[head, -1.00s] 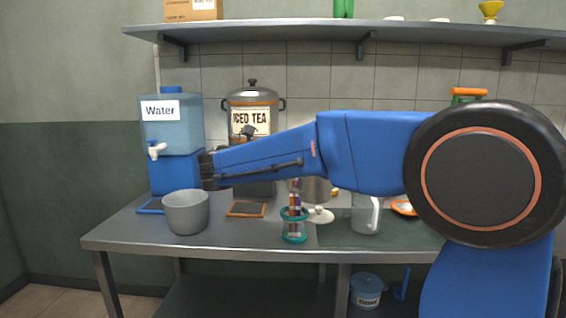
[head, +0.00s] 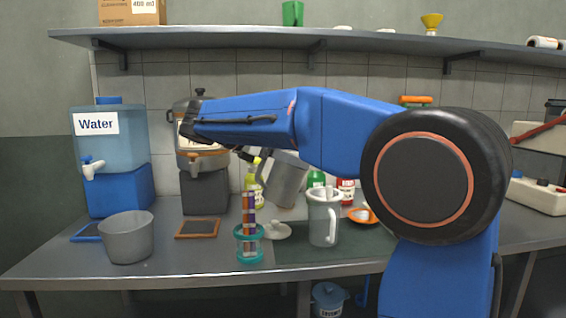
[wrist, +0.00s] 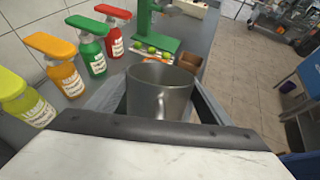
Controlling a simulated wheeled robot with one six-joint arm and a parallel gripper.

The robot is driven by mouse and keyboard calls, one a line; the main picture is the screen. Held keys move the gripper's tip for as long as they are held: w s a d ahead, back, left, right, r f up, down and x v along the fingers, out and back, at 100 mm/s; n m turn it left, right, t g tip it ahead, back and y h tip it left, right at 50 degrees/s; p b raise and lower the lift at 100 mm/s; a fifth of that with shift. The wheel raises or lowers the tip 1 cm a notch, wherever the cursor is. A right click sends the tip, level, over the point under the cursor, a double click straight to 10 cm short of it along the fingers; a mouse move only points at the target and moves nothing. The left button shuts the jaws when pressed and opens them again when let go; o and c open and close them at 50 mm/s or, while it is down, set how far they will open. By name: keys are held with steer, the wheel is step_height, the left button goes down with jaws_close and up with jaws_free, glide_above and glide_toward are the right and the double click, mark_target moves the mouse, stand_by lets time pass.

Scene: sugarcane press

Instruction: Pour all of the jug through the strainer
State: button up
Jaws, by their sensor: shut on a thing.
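A grey metal jug (head: 285,180) is held in the air above the worktop, tilted in the head view. In the wrist view the jug (wrist: 160,94) sits between the two fingers of my gripper (wrist: 155,100), which is shut on it. Its contents cannot be made out. A pale pitcher with a handle (head: 323,218) stands upright on the dark mat, below and to the right of the jug. I cannot make out clearly whether a strainer sits in its top. My arm hides part of the gripper in the head view.
A white lid (head: 277,230) and a teal holder with coloured sticks (head: 249,245) stand left of the pitcher. A grey bucket (head: 127,238) and water dispenser (head: 110,140) are further left. Pump bottles (wrist: 92,54) and a green press (wrist: 143,20) are behind.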

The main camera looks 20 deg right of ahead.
steer(key=d+y, duration=0.3)
steer(key=shift+f, duration=0.15)
steer(key=shift+w+d+f+g+y, duration=0.1)
steer(key=shift+d+f+y, duration=0.15)
steer(key=shift+y, duration=0.25)
steer(key=shift+d+f+g+y, duration=0.1)
steer(key=shift+d+f+y, duration=0.1)
steer(key=shift+d+y, duration=0.25)
steer(key=shift+w+d+f+g+y, duration=0.1)
steer(key=shift+d+f+y, duration=0.15)
steer(key=shift+y, duration=0.3)
steer(key=shift+d, duration=0.1)
steer(key=shift+d+f+y, duration=0.15)
steer(key=shift+f+y, duration=0.05)
steer(key=shift+y, duration=0.2)
steer(key=shift+d+f+y, duration=0.1)
steer(key=shift+d+y, duration=0.1)
steer(key=shift+y, duration=0.2)
steer(key=shift+d, duration=0.1)
